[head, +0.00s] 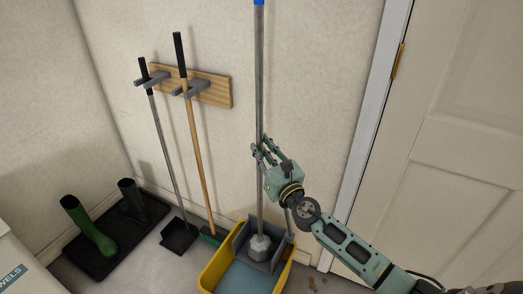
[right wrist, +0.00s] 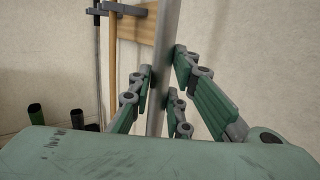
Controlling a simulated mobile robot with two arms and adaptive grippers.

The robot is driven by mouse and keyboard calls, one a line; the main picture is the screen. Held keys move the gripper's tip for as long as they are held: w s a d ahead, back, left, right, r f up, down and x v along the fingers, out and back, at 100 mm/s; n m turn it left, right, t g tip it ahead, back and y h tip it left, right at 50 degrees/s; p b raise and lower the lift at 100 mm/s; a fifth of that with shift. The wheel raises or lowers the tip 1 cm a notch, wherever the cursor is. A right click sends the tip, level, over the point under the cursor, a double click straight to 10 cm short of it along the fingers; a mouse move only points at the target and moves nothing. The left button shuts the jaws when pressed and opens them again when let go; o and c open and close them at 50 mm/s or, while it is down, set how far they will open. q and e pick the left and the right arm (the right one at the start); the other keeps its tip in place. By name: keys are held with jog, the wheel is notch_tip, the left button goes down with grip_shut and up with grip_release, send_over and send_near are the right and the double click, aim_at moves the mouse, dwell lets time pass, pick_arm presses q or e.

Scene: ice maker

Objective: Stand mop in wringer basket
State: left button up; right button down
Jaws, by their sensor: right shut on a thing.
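The mop (head: 259,80) stands upright, with a long grey handle, a blue tip at the top and a pale grey head (head: 260,247) at the bottom. The head is in or over the grey wringer basket (head: 240,241) at the back of the yellow bucket (head: 211,270); I cannot tell whether it rests on the basket floor. My right gripper (head: 260,152) is shut on the mop handle at mid-height. In the right wrist view the handle (right wrist: 161,60) passes between the fingers (right wrist: 160,95). My left gripper is not in view.
A wooden wall rack (head: 215,90) holds a dustpan (head: 179,237) and a broom (head: 197,140) left of the mop. Boots (head: 90,228) stand on a black tray (head: 98,259) at the left. A white door (head: 460,130) is at the right. A white box (head: 15,265) is at the lower left.

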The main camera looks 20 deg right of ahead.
jog(key=c, duration=1.7)
grip_release()
jog(key=shift+r, duration=0.2)
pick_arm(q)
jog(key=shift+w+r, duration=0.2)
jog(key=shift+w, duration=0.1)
pick_arm(e)
jog(key=shift+o, duration=0.7)
jog(key=shift+f, duration=0.15)
jog(key=shift+s+f, duration=0.15)
jog(key=shift+f, duration=0.05)
jog(key=s, duration=0.4)
jog(key=s+f, duration=0.1)
jog(key=s, duration=0.6)
jog(key=shift+s+d+f, duration=0.2)
jog(key=shift+s+d, duration=0.1)
jog(key=shift+d, duration=0.05)
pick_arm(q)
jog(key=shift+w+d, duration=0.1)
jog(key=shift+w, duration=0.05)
